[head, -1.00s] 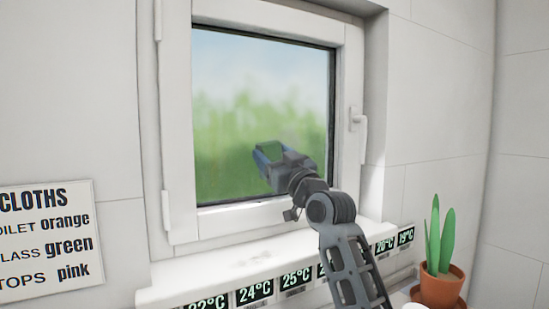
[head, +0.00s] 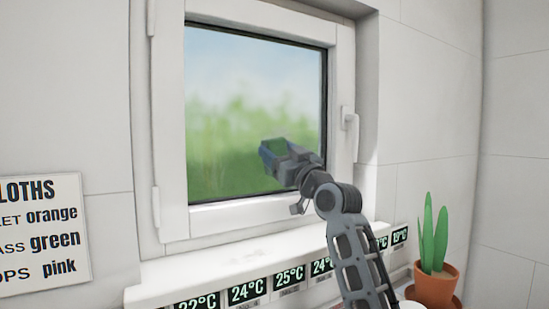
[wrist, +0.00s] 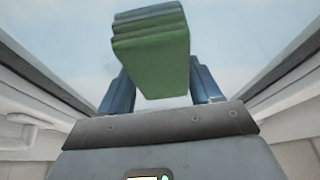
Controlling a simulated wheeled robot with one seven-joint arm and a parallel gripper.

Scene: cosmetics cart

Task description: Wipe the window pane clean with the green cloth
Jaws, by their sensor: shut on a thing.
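My gripper (head: 268,152) is in front of the lower right part of the window pane (head: 235,90). Its blue fingers are shut on the folded green cloth (head: 276,146). In the wrist view the green cloth (wrist: 152,62) sits between the two fingers of my gripper (wrist: 155,90) and sticks out toward the pane. I cannot tell whether the cloth touches the glass. The pane looks hazy, with blurred green and pale blue behind it.
A white frame with a handle (head: 348,118) surrounds the pane. Below is a white sill (head: 250,255) with temperature labels along its front. A potted plant (head: 435,285) stands at the right. A sign about cloths (head: 40,235) hangs at the left.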

